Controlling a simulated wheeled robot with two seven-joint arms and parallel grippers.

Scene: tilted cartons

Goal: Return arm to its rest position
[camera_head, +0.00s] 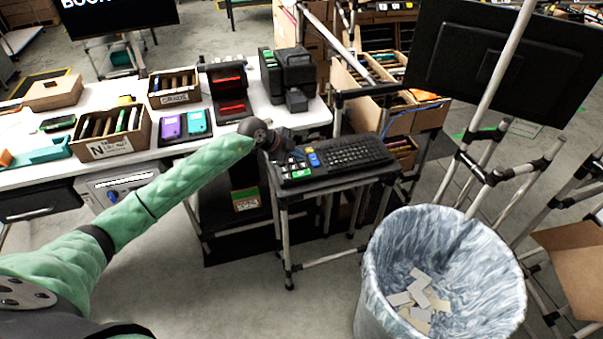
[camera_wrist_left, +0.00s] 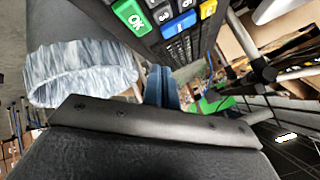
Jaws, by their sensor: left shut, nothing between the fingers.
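My left arm (camera_head: 150,195), in a green sleeve, reaches in from the left across the head view. Its gripper (camera_head: 290,152) is at the left end of the black keyboard (camera_head: 352,153), close to the coloured keys. I cannot tell whether it touches them. In the left wrist view the narrow bluish fingers (camera_wrist_left: 162,85) are together with nothing between them. The keyboard (camera_wrist_left: 185,45) shows just beyond them, with a green OK key (camera_wrist_left: 131,17) and blue and yellow keys. My right gripper is not in view.
The keyboard sits on a small pipe-framed stand (camera_head: 340,187). A lined bin (camera_head: 445,235) with paper scraps stands at the lower right. A white table (camera_head: 60,178) with book cartons (camera_head: 112,133) is at the left. A monitor on a pole (camera_head: 500,60) stands at the right.

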